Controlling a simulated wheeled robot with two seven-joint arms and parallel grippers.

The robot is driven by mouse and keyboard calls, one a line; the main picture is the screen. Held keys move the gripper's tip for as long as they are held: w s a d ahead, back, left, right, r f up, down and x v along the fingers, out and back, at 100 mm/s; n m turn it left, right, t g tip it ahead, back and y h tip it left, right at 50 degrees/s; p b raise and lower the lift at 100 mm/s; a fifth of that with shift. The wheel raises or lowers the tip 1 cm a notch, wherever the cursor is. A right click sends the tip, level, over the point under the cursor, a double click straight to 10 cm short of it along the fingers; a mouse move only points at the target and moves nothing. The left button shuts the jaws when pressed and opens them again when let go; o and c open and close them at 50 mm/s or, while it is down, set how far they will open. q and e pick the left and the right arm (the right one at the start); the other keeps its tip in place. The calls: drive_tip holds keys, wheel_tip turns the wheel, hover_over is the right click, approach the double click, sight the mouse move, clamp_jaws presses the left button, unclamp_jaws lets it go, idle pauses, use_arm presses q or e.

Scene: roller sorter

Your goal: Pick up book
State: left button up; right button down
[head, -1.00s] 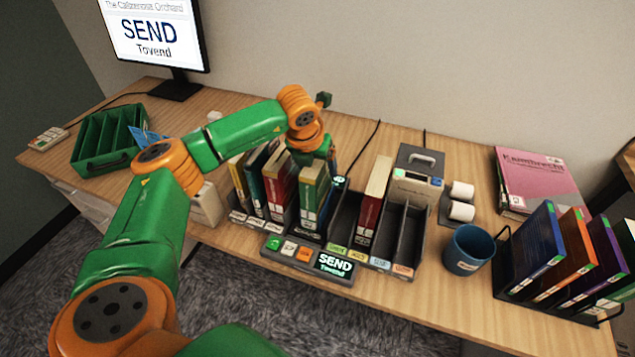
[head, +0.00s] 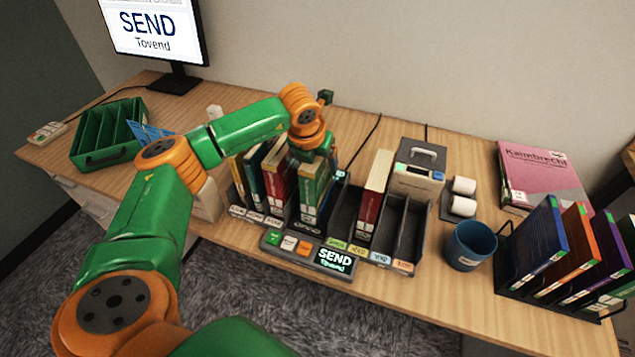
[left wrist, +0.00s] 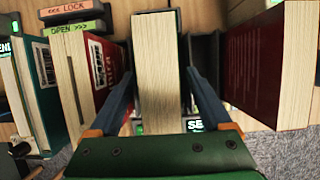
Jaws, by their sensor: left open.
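Several upright books stand in a dark slotted sorter (head: 405,235) on the desk. A green book with a pale label (head: 310,188) stands near the sorter's middle, under my left gripper (head: 316,160). In the left wrist view its cream page block (left wrist: 158,75) lies between the two blue-grey fingers of my left gripper (left wrist: 159,84). The fingers are open, one on each side of the book. I cannot tell whether they touch it. Red books (left wrist: 265,65) stand to either side in that view. The task does not say which book. My right gripper is not in view.
A control panel with a "SEND Tovend" display (head: 336,260) sits in front of the sorter. A blue mug (head: 470,246) and a rack of books (head: 545,240) stand at right. A green divided tray (head: 105,135) is at left. Free desk lies behind the sorter.

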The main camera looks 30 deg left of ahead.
use_arm(q)
clamp_jaws()
idle(1.3)
